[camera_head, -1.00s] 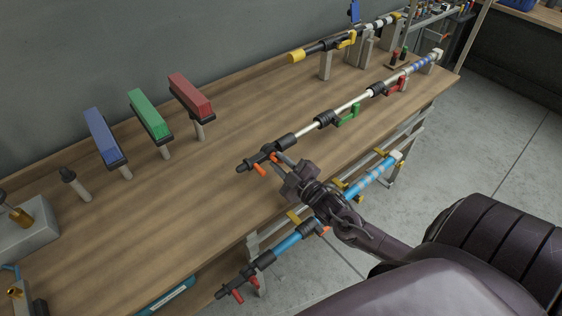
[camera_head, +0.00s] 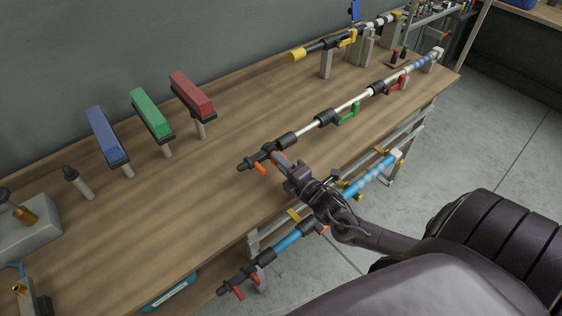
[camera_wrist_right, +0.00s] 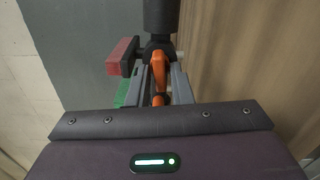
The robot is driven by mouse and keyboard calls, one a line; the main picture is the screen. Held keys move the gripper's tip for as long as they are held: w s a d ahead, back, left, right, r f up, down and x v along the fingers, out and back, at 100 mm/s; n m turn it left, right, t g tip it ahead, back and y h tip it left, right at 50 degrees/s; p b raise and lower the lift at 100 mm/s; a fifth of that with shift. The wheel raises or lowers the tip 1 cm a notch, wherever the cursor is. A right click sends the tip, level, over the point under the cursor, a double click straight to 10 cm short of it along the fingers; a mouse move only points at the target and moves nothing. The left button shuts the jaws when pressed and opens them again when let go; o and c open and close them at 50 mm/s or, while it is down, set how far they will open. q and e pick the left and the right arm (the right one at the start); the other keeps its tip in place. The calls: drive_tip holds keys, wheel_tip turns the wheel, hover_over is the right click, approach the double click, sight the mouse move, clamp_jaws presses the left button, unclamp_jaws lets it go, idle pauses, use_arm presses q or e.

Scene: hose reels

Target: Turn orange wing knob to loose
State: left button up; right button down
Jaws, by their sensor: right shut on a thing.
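The orange wing knob (camera_head: 261,168) sits on the black end fitting (camera_head: 258,156) of a white-and-black pole over the workbench. In the right wrist view the knob (camera_wrist_right: 158,72) stands upright between the grey fingers, below a dark tube. My right gripper (camera_head: 283,163) reaches in from the right and is shut on the knob; its fingers (camera_wrist_right: 159,88) lie on both sides of it. The fingers hide part of the knob in the head view. My left gripper is in neither view.
A green lever (camera_head: 348,115) and a red lever (camera_head: 396,84) hang farther along the same pole. A blue pole (camera_head: 288,241) with red wings (camera_head: 238,293) runs below the bench edge, near my right arm. Blue, green and red blocks stand toward the wall. Bare wooden bench top (camera_head: 165,215) lies left of the knob.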

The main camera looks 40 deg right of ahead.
drive_tip(key=shift+f+n, duration=0.1)
drive_tip(key=shift+n, duration=0.5)
drive_tip(key=c, duration=1.5)
unclamp_jaws()
drive_tip(key=s, duration=0.4)
drive_tip(key=s+b, duration=0.1)
drive_tip(key=s, duration=0.1)
drive_tip(key=shift+s+d+f, duration=0.1)
drive_tip(key=shift+s+d, duration=0.15)
drive_tip(key=shift+s, duration=0.65)
